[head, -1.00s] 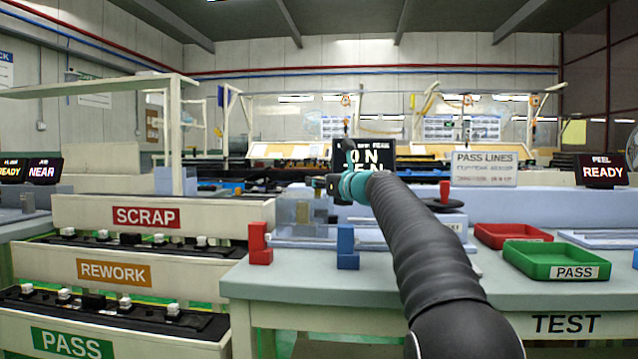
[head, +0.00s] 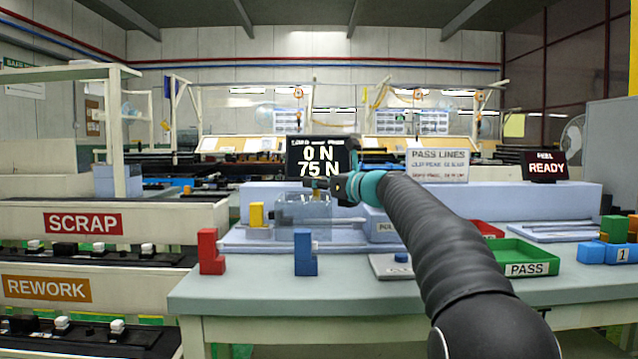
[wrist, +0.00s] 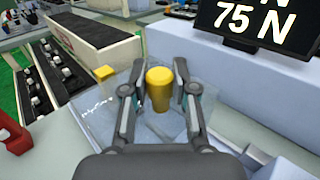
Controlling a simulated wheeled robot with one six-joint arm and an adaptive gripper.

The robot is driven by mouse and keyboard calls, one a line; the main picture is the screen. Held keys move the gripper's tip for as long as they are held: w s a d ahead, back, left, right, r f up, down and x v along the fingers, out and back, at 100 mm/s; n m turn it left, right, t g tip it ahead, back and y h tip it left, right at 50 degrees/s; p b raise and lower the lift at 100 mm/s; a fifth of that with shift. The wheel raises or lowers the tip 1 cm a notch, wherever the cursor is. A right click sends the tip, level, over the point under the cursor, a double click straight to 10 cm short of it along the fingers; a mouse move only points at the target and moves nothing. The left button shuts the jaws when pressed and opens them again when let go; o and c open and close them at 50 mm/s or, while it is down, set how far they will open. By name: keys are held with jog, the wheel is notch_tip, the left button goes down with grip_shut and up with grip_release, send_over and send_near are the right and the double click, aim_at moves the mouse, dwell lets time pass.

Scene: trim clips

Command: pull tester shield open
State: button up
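The tester shield (head: 303,218) is a clear box on the pale blue tester on the bench. It also shows as a see-through sheet in the wrist view (wrist: 120,108). A yellow knob (wrist: 159,88) stands at the shield, between my fingers in the wrist view. My gripper (head: 325,187) is just above the shield in the head view. In the wrist view my gripper (wrist: 160,92) is open, with a finger on each side of the knob and narrow gaps showing. Whether the fingertips reach down level with the knob is hard to tell.
A display (head: 318,158) behind the shield reads 0 N and 75 N. A yellow block (head: 257,215) stands left of the shield. Red (head: 211,251) and blue (head: 305,252) blocks stand at the bench's front. A green PASS tray (head: 522,256) lies to the right.

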jog(key=shift+o, duration=1.3)
jog(key=shift+d, duration=0.1)
jog(key=shift+s, duration=0.1)
jog(key=v, duration=1.1)
jog(key=shift+s+d, duration=0.3)
